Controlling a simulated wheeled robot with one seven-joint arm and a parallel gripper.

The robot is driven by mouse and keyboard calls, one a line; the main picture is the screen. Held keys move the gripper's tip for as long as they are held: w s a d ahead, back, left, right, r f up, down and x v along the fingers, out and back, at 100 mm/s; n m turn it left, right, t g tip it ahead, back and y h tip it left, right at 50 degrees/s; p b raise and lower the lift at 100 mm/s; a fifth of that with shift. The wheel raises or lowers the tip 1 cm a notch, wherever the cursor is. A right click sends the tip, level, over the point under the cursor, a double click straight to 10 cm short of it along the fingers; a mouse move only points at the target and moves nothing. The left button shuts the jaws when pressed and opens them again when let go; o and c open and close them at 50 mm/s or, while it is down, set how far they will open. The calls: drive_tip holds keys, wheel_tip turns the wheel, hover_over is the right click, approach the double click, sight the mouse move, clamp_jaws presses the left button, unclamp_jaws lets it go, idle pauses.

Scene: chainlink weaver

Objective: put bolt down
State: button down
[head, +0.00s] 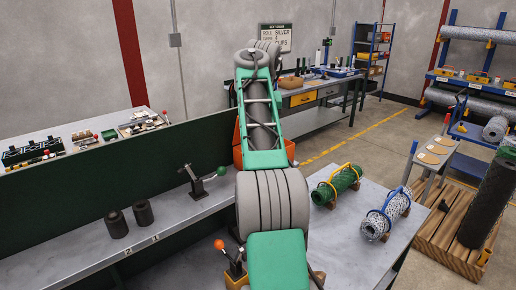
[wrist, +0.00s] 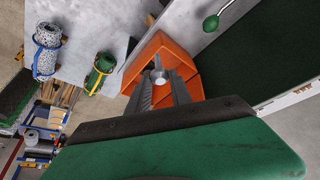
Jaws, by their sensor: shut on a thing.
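My gripper (wrist: 162,84) is shut on the bolt (wrist: 159,77), whose pale round end shows between the fingertips in the wrist view. The rest of the bolt is hidden by the fingers. The gripper is over or within the outline of an orange bin (wrist: 150,48) in the wrist view; I cannot tell how high the bolt is above its floor. In the head view, part of the orange bin (head: 237,157) shows behind my arm, and my arm hides the gripper and the bolt.
A green mesh roll (head: 337,185) and a blue-strapped patterned roll (head: 385,214) lie on the right bench. A green-knobbed lever (head: 199,183) and two dark cylinders (head: 130,218) stand on the left bench. A wooden pallet (head: 440,237) stands right.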

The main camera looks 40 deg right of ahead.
drive_tip(key=w+b+x, duration=0.1)
drive_tip(key=b+x, duration=0.3)
drive_tip(key=x, duration=0.7)
drive_tip(key=shift+d, duration=0.35)
drive_tip(key=shift+w+f+b, duration=0.1)
drive_tip(key=shift+b, duration=0.2)
drive_tip(key=c, duration=1.2)
unclamp_jaws()
drive_tip(key=shift+o, duration=0.2)
